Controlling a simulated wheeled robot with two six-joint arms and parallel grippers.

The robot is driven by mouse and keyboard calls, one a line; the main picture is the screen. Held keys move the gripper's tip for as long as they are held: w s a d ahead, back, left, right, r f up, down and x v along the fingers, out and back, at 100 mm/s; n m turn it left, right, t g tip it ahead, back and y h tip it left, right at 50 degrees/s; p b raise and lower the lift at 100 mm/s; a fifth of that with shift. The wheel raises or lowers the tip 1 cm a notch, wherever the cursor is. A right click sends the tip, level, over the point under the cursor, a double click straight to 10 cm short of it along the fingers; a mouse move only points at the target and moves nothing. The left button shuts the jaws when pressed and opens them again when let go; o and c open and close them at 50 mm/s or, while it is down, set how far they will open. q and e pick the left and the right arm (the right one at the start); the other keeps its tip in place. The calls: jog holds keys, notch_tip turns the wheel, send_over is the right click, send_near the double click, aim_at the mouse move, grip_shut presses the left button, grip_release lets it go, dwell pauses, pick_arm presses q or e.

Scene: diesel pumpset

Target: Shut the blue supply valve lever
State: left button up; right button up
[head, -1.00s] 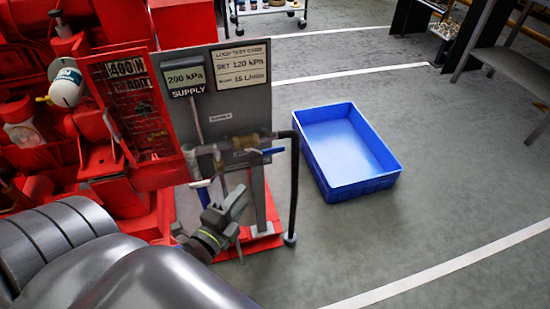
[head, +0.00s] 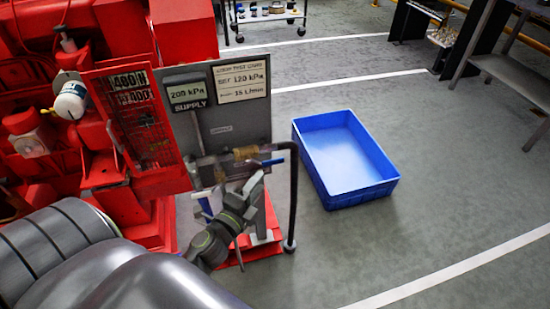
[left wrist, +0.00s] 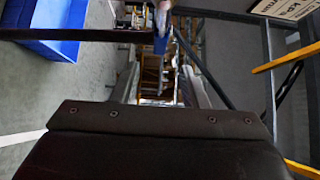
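A blue lever (head: 272,162) lies roughly level at the right end of the brass valve (head: 245,153) on the grey test panel (head: 233,125). A second blue handle-like part (head: 205,206) hangs lower left, below the SUPPLY display (head: 188,94). I cannot tell for sure which belongs to the supply. My left gripper (head: 256,183) is just below the brass valve and level lever, seemingly open; contact cannot be made out. In the left wrist view a blue part (left wrist: 161,43) shows ahead, near the top middle. My right gripper is not in view.
A black bent pipe (head: 293,200) stands just right of the panel. A red mesh guard (head: 140,125) and red machinery are on the left. A blue crate (head: 350,195) sits on the floor to the right, with clear floor around it.

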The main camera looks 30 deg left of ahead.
aim_at(274, 163)
pick_arm(q)
jog(key=w, duration=0.6)
jog(key=w+p, duration=0.1)
jog(key=w, duration=0.3)
jog(key=shift+a, duration=0.4)
grip_shut()
